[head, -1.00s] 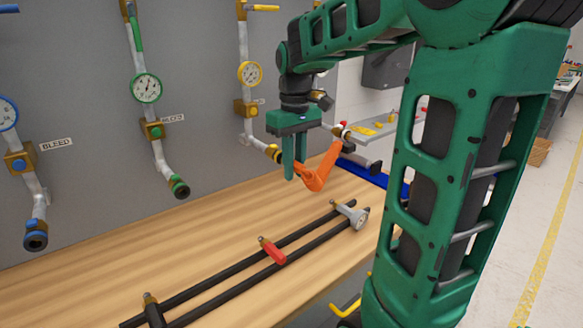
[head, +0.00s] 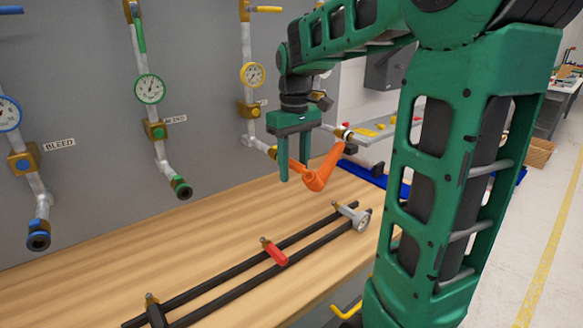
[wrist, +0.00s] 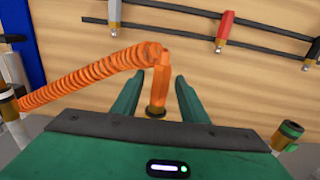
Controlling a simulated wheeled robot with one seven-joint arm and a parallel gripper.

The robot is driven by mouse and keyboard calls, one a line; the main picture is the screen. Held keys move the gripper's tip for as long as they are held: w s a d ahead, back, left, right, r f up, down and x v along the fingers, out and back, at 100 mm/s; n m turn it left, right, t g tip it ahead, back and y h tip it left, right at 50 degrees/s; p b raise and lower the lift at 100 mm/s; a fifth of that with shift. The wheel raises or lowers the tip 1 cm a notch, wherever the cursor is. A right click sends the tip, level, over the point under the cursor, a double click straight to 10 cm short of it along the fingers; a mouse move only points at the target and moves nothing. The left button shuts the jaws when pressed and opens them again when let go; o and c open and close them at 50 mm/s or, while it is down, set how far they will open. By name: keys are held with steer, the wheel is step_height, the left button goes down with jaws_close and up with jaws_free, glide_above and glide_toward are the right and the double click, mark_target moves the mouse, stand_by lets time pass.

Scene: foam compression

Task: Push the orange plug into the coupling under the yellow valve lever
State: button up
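The orange plug (head: 318,180) with its orange hose is at the lower end of the pipe with the yellow valve lever (head: 264,9). The brass coupling (head: 271,152) on that pipe is partly hidden behind my gripper. In the wrist view the plug (wrist: 162,85) meets a dark-rimmed brass end (wrist: 156,111); how deep it sits I cannot tell. My gripper (head: 294,170) is open around the plug. The wrist view shows my gripper (wrist: 158,80) with a finger on each side and gaps between fingers and plug.
Pipes with a green lever (head: 138,35) and a blue lever (head: 10,10) stand to the left. Dark rails with a red-handled tool (head: 274,252) and a grey one (head: 354,215) lie on the wooden bench (head: 130,270). The bench's left part is clear.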

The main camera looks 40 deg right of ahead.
steer(key=shift+r, duration=0.1)
step_height(320, 180, up, 10)
steer(key=shift+r, duration=0.25)
stand_by(0.4)
steer(key=s+f+m, duration=0.6)
steer(key=s+f, duration=1.4)
steer(key=s, duration=0.3)
steer(key=shift+s+a+f+m, duration=0.15)
steer(key=shift+a+m, duration=0.05)
steer(key=shift+m, duration=0.2)
